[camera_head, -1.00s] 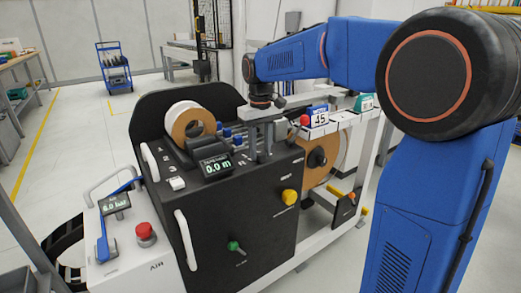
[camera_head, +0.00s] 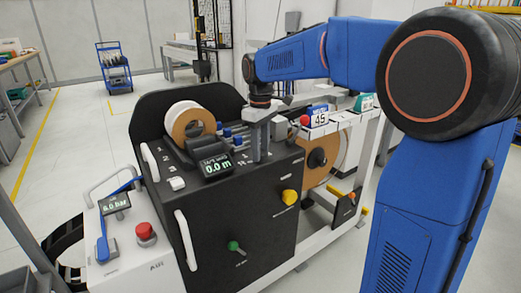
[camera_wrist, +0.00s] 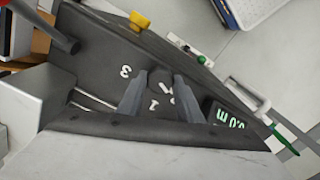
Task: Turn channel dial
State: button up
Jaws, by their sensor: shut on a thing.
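My gripper (camera_head: 257,155) points down onto the black top panel (camera_head: 245,182) of the edge banding machine, to the right of the 0.0 m display (camera_head: 215,166). In the wrist view my gripper (camera_wrist: 160,78) has its two grey fingers a little apart, closed around the channel dial.
A yellow knob (camera_head: 289,197) and a green knob (camera_head: 234,246) are on the machine's front. Blue-topped parts and an edge band roll (camera_head: 188,125) stand left of my gripper. A red button (camera_head: 145,231) sits on the white air unit. A "45" sign (camera_head: 319,117) stands at right.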

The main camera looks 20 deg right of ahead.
jog(key=o, duration=1)
jog(key=shift+o, duration=0.2)
notch_tip(320, 180, up, 17)
jog(key=shift+r, duration=0.2)
